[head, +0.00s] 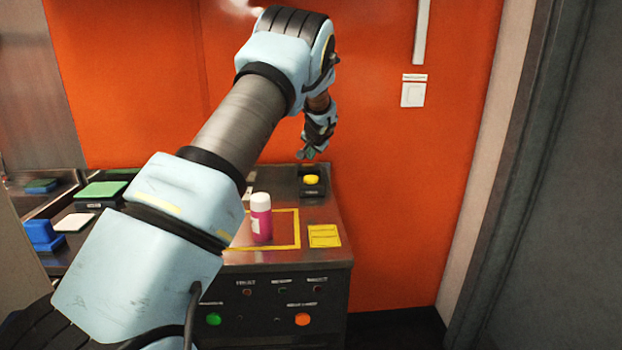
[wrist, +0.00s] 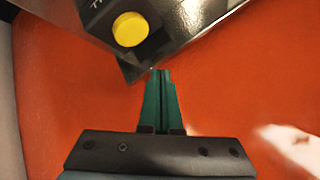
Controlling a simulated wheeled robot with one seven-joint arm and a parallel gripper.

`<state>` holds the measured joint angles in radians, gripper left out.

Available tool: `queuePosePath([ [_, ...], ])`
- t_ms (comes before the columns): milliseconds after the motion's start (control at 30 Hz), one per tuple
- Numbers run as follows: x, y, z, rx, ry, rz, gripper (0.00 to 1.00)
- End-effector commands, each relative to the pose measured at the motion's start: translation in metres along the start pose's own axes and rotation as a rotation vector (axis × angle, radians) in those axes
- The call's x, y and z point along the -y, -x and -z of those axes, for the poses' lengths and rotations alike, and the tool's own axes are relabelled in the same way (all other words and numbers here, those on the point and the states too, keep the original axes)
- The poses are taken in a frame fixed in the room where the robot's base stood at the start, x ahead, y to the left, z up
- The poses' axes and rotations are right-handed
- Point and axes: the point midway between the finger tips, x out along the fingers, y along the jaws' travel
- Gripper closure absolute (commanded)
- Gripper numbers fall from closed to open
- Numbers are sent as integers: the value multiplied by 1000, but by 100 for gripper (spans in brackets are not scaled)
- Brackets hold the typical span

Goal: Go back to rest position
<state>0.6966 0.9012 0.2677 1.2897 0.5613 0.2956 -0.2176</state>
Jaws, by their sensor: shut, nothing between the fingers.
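My gripper (head: 310,152) hangs at the end of my raised arm, above the back of the metal counter (head: 324,213). In the wrist view its green fingers (wrist: 161,100) are together with nothing between them. A yellow round button (head: 312,179) on a dark box sits at the counter's back right corner, below and close to my gripper in the head view. In the wrist view the button (wrist: 130,29) is at the upper left, beyond the fingertips and apart from them.
A pink bottle with a white cap (head: 261,218) stands upright inside a yellow outline on the counter. A yellow label (head: 324,236) lies to its right. Green and orange buttons are on the counter's front. Blue and green items lie at left. An orange wall (head: 400,180) is behind.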

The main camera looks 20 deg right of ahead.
Motion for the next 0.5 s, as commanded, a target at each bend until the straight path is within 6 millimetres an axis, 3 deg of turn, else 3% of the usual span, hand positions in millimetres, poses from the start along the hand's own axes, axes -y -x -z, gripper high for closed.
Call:
queuePosePath([
  [300,6,3,-7,12,15,-2,100],
  [367,16,8,-20,34,41,-7,100],
  [500,47,36,-79,128,156,-39,100],
])
